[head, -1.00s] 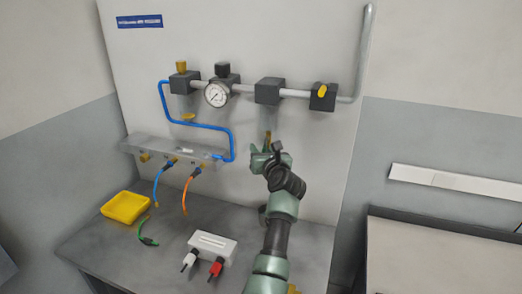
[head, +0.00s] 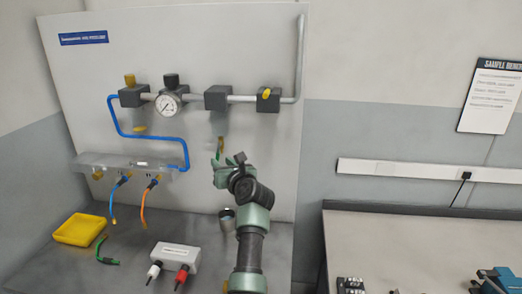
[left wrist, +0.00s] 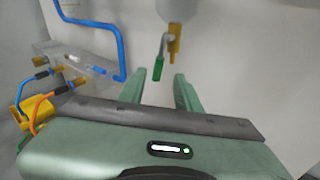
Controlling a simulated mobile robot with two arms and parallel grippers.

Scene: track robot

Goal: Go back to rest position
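My left gripper (head: 226,166) is in front of the wall panel (head: 265,145), just below a brass fitting (head: 221,144). In the left wrist view, its two green fingers (left wrist: 158,90) are apart with nothing between them. The brass fitting (left wrist: 174,45) shows just beyond the fingertips, with a small green-ended part (left wrist: 158,66) beside it. Both appear apart from the fingers. My right gripper is in neither current view.
A gauge (head: 168,105) and several dark blocks sit on the pipe above. A manifold (head: 125,164) with blue and orange hoses is at left. A yellow tray (head: 79,229), a green hose (head: 104,252), a white box (head: 176,256) and a metal cup (head: 227,219) are on the bench.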

